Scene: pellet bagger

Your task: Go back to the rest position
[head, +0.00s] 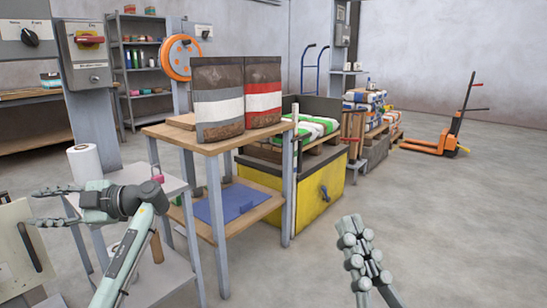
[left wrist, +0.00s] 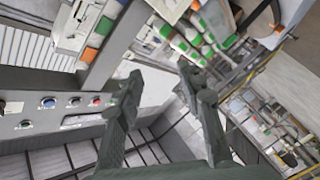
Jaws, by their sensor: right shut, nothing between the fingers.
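My left gripper (head: 48,207) is at the left of the head view, pointing left, beside a pale panel with a dark slot (head: 22,248). Its two fingers are spread apart with nothing between them. The left wrist view also shows the left gripper (left wrist: 160,84) open and empty, its fingers well apart. My right gripper (head: 352,232) is at the lower middle right of the head view, pointing up over bare floor. Its fingers are together and it holds nothing.
A wooden-topped table (head: 211,146) carries two bags (head: 218,100). A paper roll (head: 84,161) stands on a grey cart (head: 130,173) near my left arm. A yellow bin (head: 318,190) stands behind the table. An orange pallet truck (head: 436,144) is farther back. Floor at right is clear.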

